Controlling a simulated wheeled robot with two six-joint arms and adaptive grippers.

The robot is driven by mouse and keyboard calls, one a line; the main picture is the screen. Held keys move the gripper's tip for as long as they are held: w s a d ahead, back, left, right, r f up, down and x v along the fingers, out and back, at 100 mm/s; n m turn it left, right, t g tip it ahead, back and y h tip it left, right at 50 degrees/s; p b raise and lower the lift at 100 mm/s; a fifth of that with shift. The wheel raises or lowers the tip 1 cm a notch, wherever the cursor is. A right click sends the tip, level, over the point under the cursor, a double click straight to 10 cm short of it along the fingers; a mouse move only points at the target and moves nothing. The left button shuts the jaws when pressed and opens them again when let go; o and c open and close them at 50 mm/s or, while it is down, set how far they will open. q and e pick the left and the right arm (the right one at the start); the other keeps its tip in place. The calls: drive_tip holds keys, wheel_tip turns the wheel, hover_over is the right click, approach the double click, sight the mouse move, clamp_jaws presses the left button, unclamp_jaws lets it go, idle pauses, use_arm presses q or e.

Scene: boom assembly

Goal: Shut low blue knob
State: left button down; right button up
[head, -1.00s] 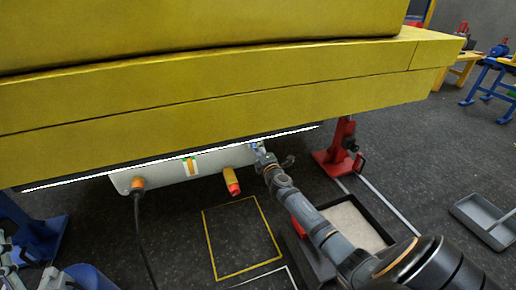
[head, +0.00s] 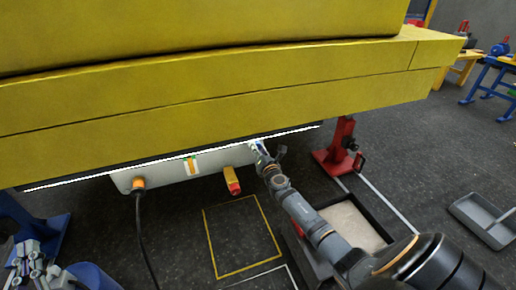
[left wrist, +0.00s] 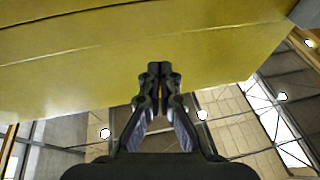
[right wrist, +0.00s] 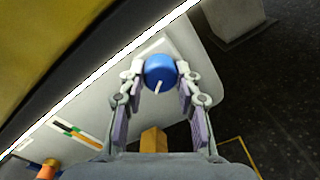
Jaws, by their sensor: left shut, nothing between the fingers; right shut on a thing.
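The blue knob (right wrist: 160,71) sits on the pale grey box (right wrist: 196,62) under the yellow boom; its white pointer line slants slightly down-left in the right wrist view. My right gripper (right wrist: 160,76) is shut on the knob, one finger on each side. In the head view my right gripper (head: 260,151) reaches the box's right end, and the knob is mostly hidden there. My left gripper (left wrist: 160,70) is shut and empty in the left wrist view, with the yellow boom (left wrist: 110,75) behind it.
An orange-and-red part (head: 232,181) and an orange plug with a black cable (head: 138,184) stick out of the box (head: 160,175). A red stand (head: 338,150) is to the right. A yellow-outlined floor area (head: 240,240) is clear.

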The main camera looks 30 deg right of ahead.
use_arm(q)
drive_tip(key=shift+f+g, duration=0.4)
drive_tip(key=shift+f, duration=0.3)
use_arm(e)
drive_tip(key=shift+f+n, duration=0.15)
drive_tip(key=shift+n, duration=0.95)
use_arm(q)
drive_tip(key=shift+f, duration=0.1)
use_arm(e)
drive_tip(key=o, duration=1.2)
drive_tip(key=shift+c, duration=0.2)
use_arm(q)
drive_tip(key=shift+w+r, duration=0.1)
drive_tip(key=shift+r, duration=0.1)
use_arm(e)
drive_tip(key=shift+s, duration=0.1)
drive_tip(key=v, duration=1.2)
